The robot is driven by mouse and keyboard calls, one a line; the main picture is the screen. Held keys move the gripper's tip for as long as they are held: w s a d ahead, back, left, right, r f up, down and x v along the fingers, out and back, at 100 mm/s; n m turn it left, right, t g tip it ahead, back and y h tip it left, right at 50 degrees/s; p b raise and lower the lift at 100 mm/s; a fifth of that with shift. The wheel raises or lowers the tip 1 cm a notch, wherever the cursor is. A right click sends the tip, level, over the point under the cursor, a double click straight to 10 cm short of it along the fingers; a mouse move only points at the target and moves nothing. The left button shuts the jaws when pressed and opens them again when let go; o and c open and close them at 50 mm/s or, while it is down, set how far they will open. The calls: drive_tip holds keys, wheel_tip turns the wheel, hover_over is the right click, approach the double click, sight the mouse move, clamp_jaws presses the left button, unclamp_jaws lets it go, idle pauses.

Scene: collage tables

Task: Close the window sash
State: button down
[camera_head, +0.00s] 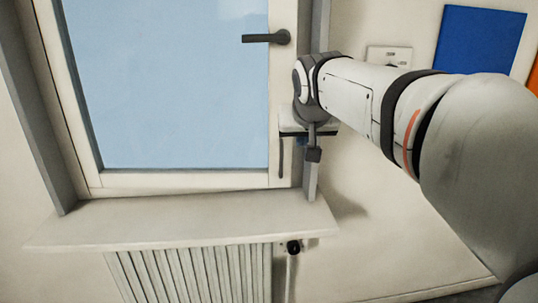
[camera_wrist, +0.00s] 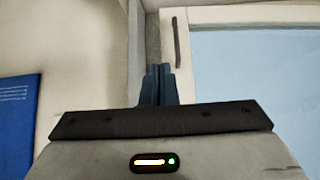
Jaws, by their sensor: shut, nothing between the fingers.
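The window sash (camera_head: 180,181) has a white frame around a pale blue pane and stands in a grey outer frame (camera_head: 43,110) in the head view. A dark handle (camera_head: 268,38) lies horizontal on the sash's right side. In the wrist view, the white sash frame (camera_wrist: 185,75) and pane are at the right. My gripper (camera_head: 299,139) is at the lower right edge of the sash, partly hidden by my wrist. In the wrist view, its dark fingers (camera_wrist: 158,85) are together and empty, in front of the sash edge. I cannot tell whether they touch it or how wide any gap is.
A white sill (camera_head: 180,222) juts out below the window, above a ribbed radiator (camera_head: 195,275) with a dark valve (camera_head: 292,247). A wall socket (camera_head: 389,56) and a blue panel (camera_head: 478,42) are on the right wall. The wall below them is clear.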

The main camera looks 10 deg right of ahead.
drive_tip(key=shift+t, duration=0.6)
drive_tip(key=w+f, duration=0.1)
drive_tip(key=w, duration=0.3)
drive_tip(key=w+f, duration=0.2)
drive_tip(key=w, duration=0.3)
drive_tip(key=w+f, duration=0.2)
drive_tip(key=w, duration=0.3)
drive_tip(key=shift+w+d+b, duration=0.25)
drive_tip(key=shift+b, duration=0.1)
drive_tip(key=shift+w, duration=0.45)
